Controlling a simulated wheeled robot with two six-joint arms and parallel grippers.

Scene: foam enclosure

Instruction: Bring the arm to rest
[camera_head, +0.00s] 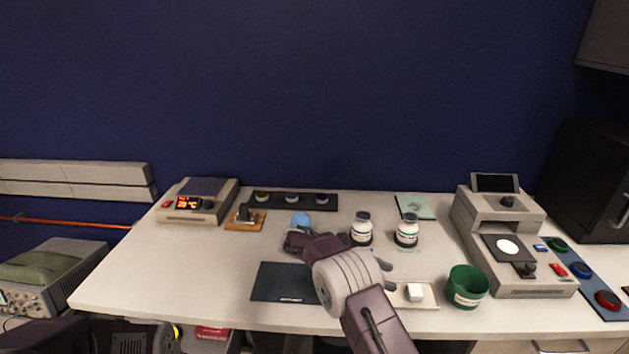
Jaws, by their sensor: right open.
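My right arm comes in from the bottom and reaches up and left over the white table (190,270). Its right gripper (300,238) is open over the middle of the table. No held thing shows, though the wrist hides part of the jaws. A light blue rounded thing (301,219) lies just beyond the fingertips; I cannot tell whether they touch it. My left gripper is not in view.
Two white jars (361,230) (407,232) stand right of the gripper. A dark mat (280,283) lies below it. A green cup (467,287) and a grey machine (520,284) stand at right. A device with an orange display (197,203) stands at left. The front left tabletop is clear.

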